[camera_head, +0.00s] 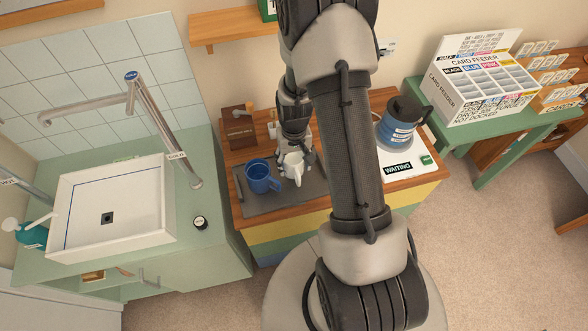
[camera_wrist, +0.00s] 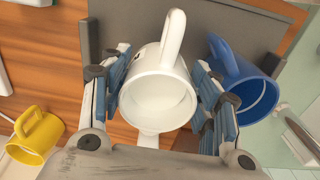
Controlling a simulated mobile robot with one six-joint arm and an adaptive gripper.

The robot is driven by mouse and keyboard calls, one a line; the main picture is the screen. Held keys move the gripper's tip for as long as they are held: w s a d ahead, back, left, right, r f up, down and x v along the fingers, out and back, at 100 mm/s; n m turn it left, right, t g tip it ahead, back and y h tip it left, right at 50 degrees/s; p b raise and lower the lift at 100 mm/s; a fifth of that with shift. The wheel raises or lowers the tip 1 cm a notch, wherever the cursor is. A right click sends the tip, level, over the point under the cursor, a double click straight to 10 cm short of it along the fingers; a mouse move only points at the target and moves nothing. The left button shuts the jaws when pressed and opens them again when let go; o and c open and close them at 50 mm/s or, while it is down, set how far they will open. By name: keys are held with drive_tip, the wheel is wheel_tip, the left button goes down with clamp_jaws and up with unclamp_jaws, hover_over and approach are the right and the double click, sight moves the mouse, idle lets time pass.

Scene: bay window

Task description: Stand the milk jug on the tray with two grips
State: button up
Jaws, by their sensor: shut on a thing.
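The white milk jug (camera_head: 293,170) is over the right part of the dark grey tray (camera_head: 285,201) in the head view. My gripper (camera_head: 294,151) is shut on the jug from above and behind. In the wrist view the jug (camera_wrist: 160,95) sits between the blue-padded fingers, with its handle toward the top of the picture. I cannot tell whether its base touches the tray. A blue mug (camera_head: 262,178) stands on the tray just left of the jug. In the wrist view this mug (camera_wrist: 245,85) is close beside the right finger.
A yellow mug (camera_wrist: 36,135) shows at the left of the wrist view. A wooden box (camera_head: 238,126) stands behind the tray. A dark-lidded pot (camera_head: 400,125) and a white WAITING board (camera_head: 408,167) lie to the right. A sink (camera_head: 110,210) is at left.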

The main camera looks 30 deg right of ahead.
sight(294, 169)
drive_tip(key=shift+f+b, duration=0.45)
drive_tip(key=shift+f, duration=1.35)
drive_tip(key=shift+f, duration=0.2)
drive_tip(key=o, duration=1.3)
drive_tip(key=shift+r, duration=0.1)
